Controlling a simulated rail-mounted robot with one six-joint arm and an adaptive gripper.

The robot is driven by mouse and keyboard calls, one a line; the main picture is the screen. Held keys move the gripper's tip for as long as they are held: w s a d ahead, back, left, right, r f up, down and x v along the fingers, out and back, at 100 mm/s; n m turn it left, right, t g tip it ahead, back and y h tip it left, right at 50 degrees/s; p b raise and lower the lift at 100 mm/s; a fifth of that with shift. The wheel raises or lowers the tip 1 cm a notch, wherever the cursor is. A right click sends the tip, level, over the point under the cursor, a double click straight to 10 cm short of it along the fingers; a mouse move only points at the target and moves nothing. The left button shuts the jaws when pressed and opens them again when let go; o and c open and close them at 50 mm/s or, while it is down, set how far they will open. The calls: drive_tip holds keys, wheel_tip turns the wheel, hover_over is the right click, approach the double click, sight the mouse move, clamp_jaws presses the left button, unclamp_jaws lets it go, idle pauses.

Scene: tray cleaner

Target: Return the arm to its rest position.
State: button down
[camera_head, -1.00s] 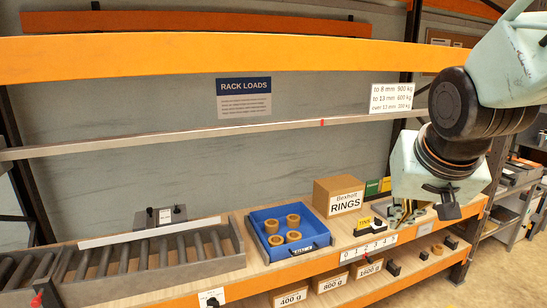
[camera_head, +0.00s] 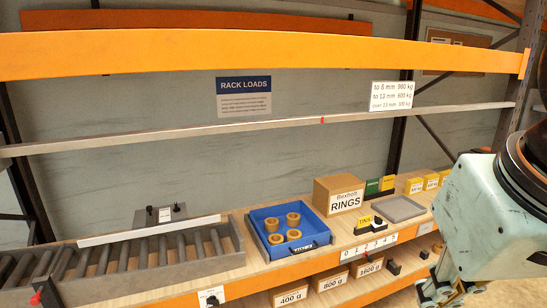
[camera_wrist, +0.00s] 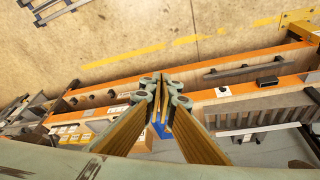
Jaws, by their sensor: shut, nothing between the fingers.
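My arm is at the right edge of the head view, with its pale green wrist housing large and close to the camera. My gripper (camera_head: 440,292) hangs below it near the bottom right, in front of the shelf edge and partly cut by the frame. In the wrist view my gripper (camera_wrist: 163,88) shows its two fingers brought together with nothing between them. The fingers point toward the shelf front and the floor, apart from any object.
A blue tray (camera_head: 262,215) holding several tan rings stands on the shelf, with a cardboard box (camera_head: 338,180) and an empty grey tray (camera_head: 400,208) to its right. A roller conveyor (camera_head: 120,270) lies at left. Orange beams cross the rack.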

drive_tip(key=shift+n, duration=0.3)
drive_tip(key=shift+s+a+f, duration=0.1)
drive_tip(key=shift+s+a, duration=0.05)
drive_tip(key=shift+s, duration=0.6)
drive_tip(key=shift+s+a+f, duration=0.1)
drive_tip(key=shift+s+a, duration=0.1)
drive_tip(key=shift+s, duration=0.55)
drive_tip(key=shift+s+a, duration=0.15)
drive_tip(key=shift+s, duration=0.6)
